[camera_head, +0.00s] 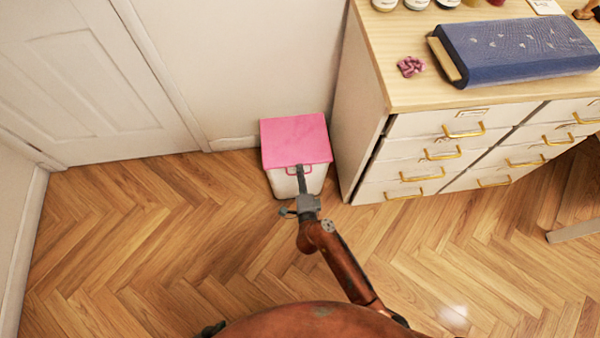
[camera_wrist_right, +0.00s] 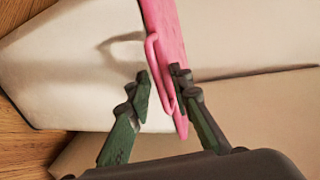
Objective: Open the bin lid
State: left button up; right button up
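The bin (camera_head: 282,184) is a white box with a flat pink lid (camera_head: 295,138), standing on the floor against the wall. The lid lies closed on it. A pink loop handle (camera_wrist_right: 155,62) hangs at the lid's front edge. My right gripper (camera_head: 301,178) is at the bin's front, at the handle. In the right wrist view its two dark green fingers (camera_wrist_right: 162,82) are apart, with the handle between them. I cannot tell whether either finger touches it. The gripper hides part of the bin's front in the head view.
A white drawer cabinet (camera_head: 362,130) with a wooden top stands close to the bin's right. A blue fabric-covered block (camera_head: 520,48) and a small pink item (camera_head: 410,66) lie on top. A white door (camera_head: 90,80) is at the left. The wooden floor left of the bin is clear.

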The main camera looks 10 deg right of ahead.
grip_shut()
dwell(0.4)
